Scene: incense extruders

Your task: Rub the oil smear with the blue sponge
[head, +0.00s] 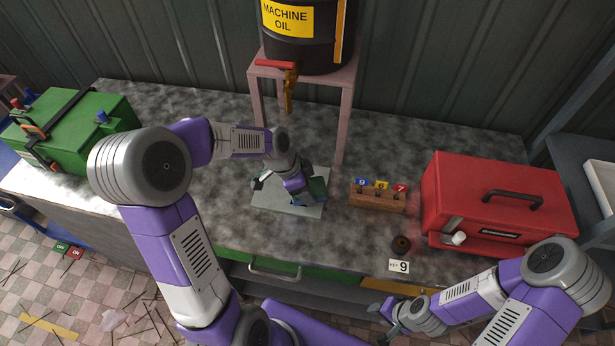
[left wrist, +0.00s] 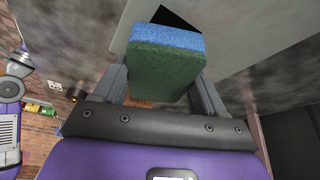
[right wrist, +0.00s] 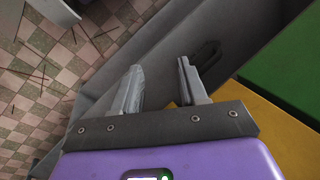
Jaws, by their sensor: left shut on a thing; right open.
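The blue sponge (left wrist: 165,60), blue on one layer and dark green on the other, is held between the fingers of my left gripper (left wrist: 160,75). In the head view the sponge (head: 318,188) shows just beside my left gripper (head: 300,192), over a pale grey plate (head: 278,208) on the bench. In the left wrist view a black patch (left wrist: 176,17), perhaps the oil smear, lies on the plate just beyond the sponge and is partly hidden by it. I cannot tell whether the sponge touches the plate. My right gripper (right wrist: 160,85) is open and empty, low before the bench front.
A machine oil drum (head: 310,35) with a tap stands on a pink stand (head: 345,110) behind the plate. A wooden block (head: 377,200) with numbered tags, a brown ring (head: 401,243) and a red toolbox (head: 490,205) are right. A green box (head: 70,130) is left.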

